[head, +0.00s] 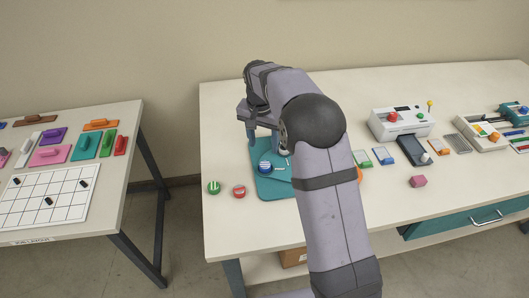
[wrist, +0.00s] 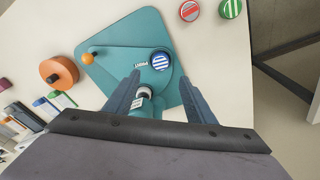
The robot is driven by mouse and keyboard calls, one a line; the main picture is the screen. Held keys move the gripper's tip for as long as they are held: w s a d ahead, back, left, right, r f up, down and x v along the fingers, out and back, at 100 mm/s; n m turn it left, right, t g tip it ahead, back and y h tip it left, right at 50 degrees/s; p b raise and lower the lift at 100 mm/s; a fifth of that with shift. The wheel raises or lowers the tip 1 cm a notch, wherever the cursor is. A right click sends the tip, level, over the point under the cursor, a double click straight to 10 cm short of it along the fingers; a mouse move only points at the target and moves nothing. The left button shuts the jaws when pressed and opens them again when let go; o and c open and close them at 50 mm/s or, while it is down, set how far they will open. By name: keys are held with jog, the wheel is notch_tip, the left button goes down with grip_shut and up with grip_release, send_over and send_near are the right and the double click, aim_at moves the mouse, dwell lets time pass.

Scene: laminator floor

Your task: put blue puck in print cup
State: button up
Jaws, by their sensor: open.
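The blue puck (wrist: 161,61), striped white on top, lies flat on the teal printer base (wrist: 115,42), beside a white PRINT label. It also shows in the head view (head: 264,168). It appears to sit inside the round teal print cup (wrist: 172,72), whose rim shows only narrowly around it; its depth in there cannot be told. My gripper (wrist: 160,77) is open, its two fingers pointing down on either side just short of the puck, with a visible gap. Nothing is held. In the head view my arm hides part of the base.
A green puck (head: 214,187) and a red puck (head: 239,191) lie left of the base. An orange disc (wrist: 59,73) and a small orange knob (wrist: 93,54) are near it. A white laminator (head: 400,122) stands to the right.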

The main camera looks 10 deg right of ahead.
jog(key=s+d+f+n+g, duration=0.1)
jog(key=s+n, duration=0.5)
jog(key=s, duration=2.5)
jog(key=shift+d+f+n+y, duration=0.35)
jog(key=shift+d+f, duration=0.35)
jog(key=shift+d, duration=0.4)
